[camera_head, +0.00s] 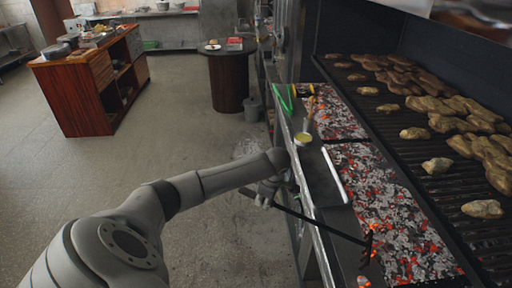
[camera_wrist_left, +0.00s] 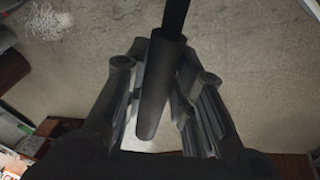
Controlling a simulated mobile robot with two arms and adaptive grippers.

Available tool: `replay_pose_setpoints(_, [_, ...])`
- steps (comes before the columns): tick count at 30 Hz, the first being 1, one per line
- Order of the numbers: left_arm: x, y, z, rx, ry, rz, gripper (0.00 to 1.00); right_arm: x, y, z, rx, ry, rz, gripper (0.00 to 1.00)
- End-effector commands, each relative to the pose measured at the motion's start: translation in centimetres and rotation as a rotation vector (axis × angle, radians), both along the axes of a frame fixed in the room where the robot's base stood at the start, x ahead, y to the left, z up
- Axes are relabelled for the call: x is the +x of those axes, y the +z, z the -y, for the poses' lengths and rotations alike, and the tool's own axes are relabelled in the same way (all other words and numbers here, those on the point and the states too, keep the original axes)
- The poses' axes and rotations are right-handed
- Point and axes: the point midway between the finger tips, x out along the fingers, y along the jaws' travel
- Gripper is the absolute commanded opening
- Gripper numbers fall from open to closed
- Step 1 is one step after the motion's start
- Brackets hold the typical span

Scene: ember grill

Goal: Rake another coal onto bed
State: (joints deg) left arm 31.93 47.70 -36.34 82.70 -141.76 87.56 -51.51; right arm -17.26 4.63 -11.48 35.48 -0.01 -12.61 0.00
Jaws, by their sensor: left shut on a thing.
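My left gripper (camera_head: 268,190) is shut on the dark handle of a rake. The handle also shows between the fingers in the left wrist view (camera_wrist_left: 160,85). The black rake (camera_head: 320,224) reaches right across the grill's front ledge, and its toothed head (camera_head: 369,244) is over the near left edge of the coal bed (camera_head: 400,225). I cannot tell if the teeth touch the coals. The bed holds grey and black coals with glowing orange spots. A few glowing bits lie at its near left edge, by the rake head. My right gripper is not in view.
A black grate (camera_head: 460,187) with several pieces of meat lies right of the coals. A white-edged tray (camera_head: 335,175), a small yellow-topped bowl (camera_head: 303,138) and a green item (camera_head: 284,98) are on the ledge.

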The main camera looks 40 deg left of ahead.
Motion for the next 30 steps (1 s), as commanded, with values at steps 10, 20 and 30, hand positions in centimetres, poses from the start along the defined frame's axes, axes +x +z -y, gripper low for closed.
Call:
replay_pose_setpoints(10, [3.1, 0.0, 2.6, -0.004, -0.002, 0.004, 0.0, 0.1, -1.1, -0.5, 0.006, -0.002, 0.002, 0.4])
replay_pose_setpoints(20, [4.0, 1.2, 3.2, 0.002, 0.001, 0.003, 0.0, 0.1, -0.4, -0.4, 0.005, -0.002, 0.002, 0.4])
replay_pose_setpoints(30, [1.9, 2.7, 1.5, 0.0, -0.001, 0.003, 0.0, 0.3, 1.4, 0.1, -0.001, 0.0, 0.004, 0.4])
